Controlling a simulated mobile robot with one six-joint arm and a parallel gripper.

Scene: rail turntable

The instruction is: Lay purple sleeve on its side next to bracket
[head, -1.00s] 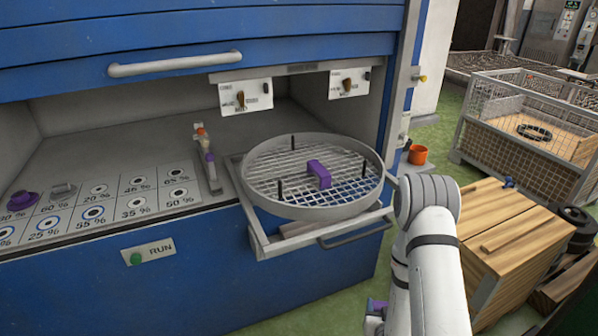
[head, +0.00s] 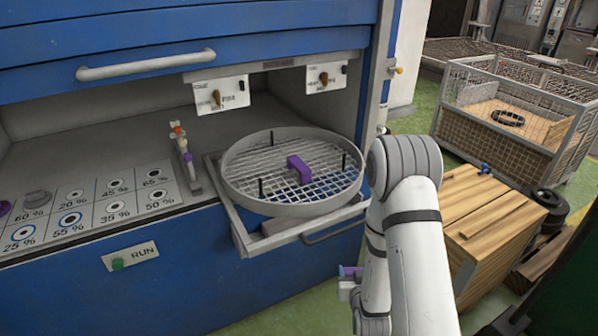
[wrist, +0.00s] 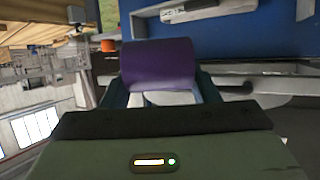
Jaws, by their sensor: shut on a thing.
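A purple sleeve (wrist: 158,64) fills the space between my fingers in the wrist view. My gripper (wrist: 160,92) is shut on it. In the head view the sleeve shows as a small purple patch (head: 349,271) beside my arm, low in front of the blue cabinet and apart from the turntable. A purple bracket (head: 299,169) stands on the mesh floor of the round grey turntable basket (head: 232,190). Most of my gripper is hidden behind my arm in the head view.
Several dark pins, such as one pin (head: 261,188), stand up from the mesh around the bracket. A pull-out frame with a handle (head: 335,230) holds the basket. A wooden crate (head: 500,215) and a wire cage (head: 490,140) stand at right.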

